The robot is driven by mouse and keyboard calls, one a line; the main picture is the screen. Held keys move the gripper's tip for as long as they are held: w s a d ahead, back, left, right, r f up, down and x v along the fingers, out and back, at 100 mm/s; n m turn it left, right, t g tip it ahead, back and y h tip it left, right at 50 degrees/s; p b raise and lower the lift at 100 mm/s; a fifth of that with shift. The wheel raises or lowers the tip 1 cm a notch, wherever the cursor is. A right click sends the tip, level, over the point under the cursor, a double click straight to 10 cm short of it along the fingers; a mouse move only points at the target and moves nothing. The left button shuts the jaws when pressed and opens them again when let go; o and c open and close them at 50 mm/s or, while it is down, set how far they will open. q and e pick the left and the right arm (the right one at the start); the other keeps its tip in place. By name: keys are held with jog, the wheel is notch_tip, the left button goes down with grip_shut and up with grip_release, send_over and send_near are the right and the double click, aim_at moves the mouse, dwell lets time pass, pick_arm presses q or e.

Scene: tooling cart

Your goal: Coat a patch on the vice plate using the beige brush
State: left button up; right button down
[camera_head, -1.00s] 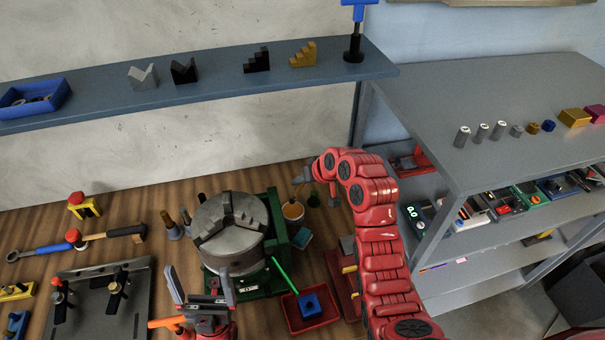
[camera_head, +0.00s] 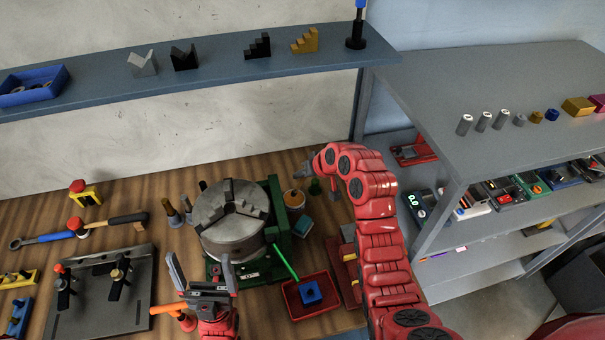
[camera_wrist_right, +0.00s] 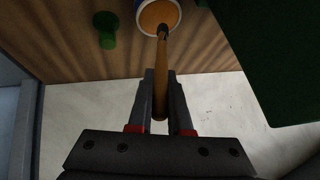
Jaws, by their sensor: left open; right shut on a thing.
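My right gripper (camera_wrist_right: 160,80) is shut on the beige brush (camera_wrist_right: 160,95), its wooden handle between the fingers. In the wrist view the dark brush tip overlaps the pot (camera_wrist_right: 142,8) with orange contents; I cannot tell if it touches them. In the head view the right gripper (camera_head: 310,168) is just above and right of the pot (camera_head: 294,198); the brush is not clear there. My left gripper (camera_head: 200,275) is open and empty in front of the round chuck. A red vice-like fixture (camera_head: 349,272) is partly hidden behind my right arm; I cannot make out its plate clearly.
The grey three-jaw chuck (camera_head: 230,232) on its green base stands left of the pot. A red tray (camera_head: 318,306) holds a blue block (camera_head: 311,292). A clamp plate (camera_head: 90,318) and tools lie left. A blue-grey shelf (camera_head: 215,80) is above; a grey cart (camera_head: 480,100) stands right.

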jog(key=shift+f+b, duration=0.5)
jog(key=shift+f, duration=0.2)
dwell(0.5)
jog(key=shift+f+b, duration=0.1)
jog(key=shift+b, duration=0.25)
dwell(1.4)
notch_tip(320, 180, up, 7)
jog(key=shift+p, duration=0.45)
dwell(0.4)
dwell(0.6)
